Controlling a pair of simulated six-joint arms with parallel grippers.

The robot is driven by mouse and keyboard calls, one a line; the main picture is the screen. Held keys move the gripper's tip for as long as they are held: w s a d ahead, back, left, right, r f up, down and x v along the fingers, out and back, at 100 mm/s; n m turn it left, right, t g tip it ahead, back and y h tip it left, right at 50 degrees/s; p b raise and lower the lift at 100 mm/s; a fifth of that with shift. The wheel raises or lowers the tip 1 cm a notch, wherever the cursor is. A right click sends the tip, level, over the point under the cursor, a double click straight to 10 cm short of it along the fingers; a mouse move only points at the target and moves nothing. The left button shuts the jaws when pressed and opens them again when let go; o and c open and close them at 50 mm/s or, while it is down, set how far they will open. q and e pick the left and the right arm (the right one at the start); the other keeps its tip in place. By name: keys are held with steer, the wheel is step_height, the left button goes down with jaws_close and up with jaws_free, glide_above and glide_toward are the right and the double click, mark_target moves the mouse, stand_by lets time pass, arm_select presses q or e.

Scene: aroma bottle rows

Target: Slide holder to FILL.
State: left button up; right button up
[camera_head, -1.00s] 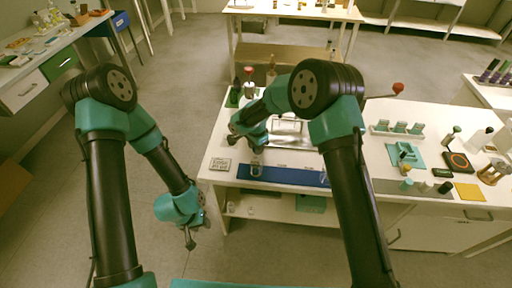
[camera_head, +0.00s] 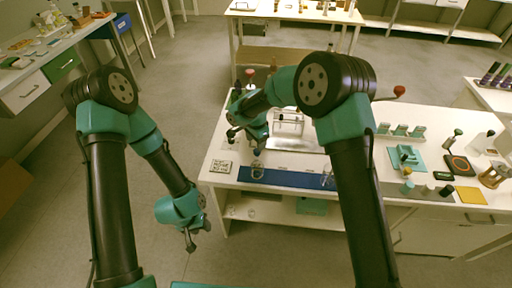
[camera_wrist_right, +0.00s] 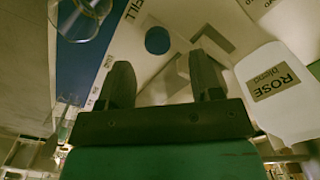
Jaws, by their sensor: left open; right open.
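A blue strip (camera_head: 285,178) lies along the front edge of the right table. A clear round holder or glass (camera_head: 257,172) stands at its left end, and a second clear piece (camera_head: 328,181) is near its right end. In the right wrist view the strip (camera_wrist_right: 75,75) has a clear round piece (camera_wrist_right: 84,14) on it, with FILL lettering beside the strip. My right gripper (camera_head: 246,142) is open and empty above the table, just behind the strip's left end. Its fingers also show in the wrist view (camera_wrist_right: 164,82). My left gripper (camera_head: 197,238) is open and empty, low and left of the table.
A white bottle labelled ROSE (camera_wrist_right: 272,92) is close to the right gripper's fingers. A white label card (camera_head: 221,166) lies left of the strip. A metal tray (camera_head: 298,141) is behind it. Teal holders (camera_head: 407,157) and small bottles stand further right.

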step_height(320, 180, up, 12)
steer(key=shift+r, duration=0.2)
stand_by(0.5)
